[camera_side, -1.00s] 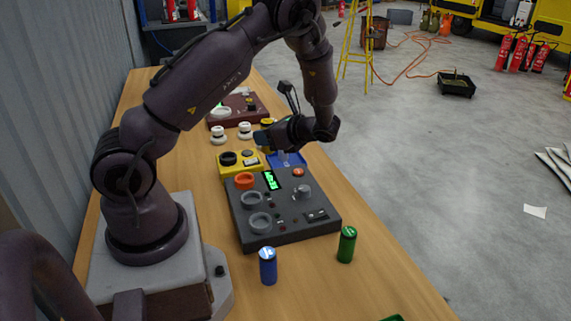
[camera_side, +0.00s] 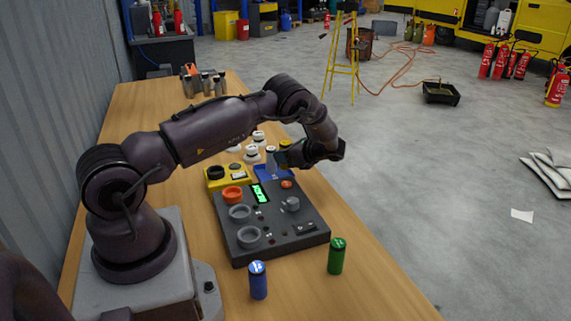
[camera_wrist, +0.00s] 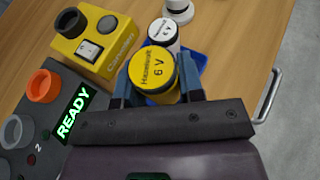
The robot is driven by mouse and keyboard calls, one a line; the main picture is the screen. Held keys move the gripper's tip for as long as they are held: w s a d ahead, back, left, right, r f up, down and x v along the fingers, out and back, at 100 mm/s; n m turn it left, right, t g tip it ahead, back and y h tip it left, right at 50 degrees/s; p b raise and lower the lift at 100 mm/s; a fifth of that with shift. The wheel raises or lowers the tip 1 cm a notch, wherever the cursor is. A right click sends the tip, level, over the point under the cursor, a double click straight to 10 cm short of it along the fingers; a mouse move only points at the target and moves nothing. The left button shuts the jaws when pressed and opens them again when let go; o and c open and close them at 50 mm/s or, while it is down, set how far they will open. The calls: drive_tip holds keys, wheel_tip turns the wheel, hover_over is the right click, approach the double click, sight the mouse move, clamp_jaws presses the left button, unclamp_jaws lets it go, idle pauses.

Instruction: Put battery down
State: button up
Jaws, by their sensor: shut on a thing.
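A battery with a yellow top marked "Hazelwatt 6 V" (camera_wrist: 153,70) is between the two fingers of my gripper (camera_wrist: 156,84) in the wrist view. My gripper is shut on it. A white-topped battery (camera_wrist: 163,32) stands just beyond it, by the blue tray (camera_wrist: 200,52). In the side view my gripper (camera_side: 284,160) is at the blue tray (camera_side: 266,178), behind the dark panel. The arm covers most of the held battery there, and I cannot tell whether its base touches the tray.
The dark panel (camera_side: 238,257) has ring sockets and a lit READY display (camera_wrist: 73,116). A yellow box (camera_side: 213,184) adjoins it. White-topped pieces (camera_side: 258,136) stand behind. A blue battery (camera_side: 258,282) and a green battery (camera_side: 336,258) stand in front. The table's right edge is close.

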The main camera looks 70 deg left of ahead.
drive_tip(key=shift+w+a+f, duration=0.15)
drive_tip(key=shift+f, duration=1.6)
drive_tip(key=shift+f, duration=0.1)
drive_tip(key=o, duration=1)
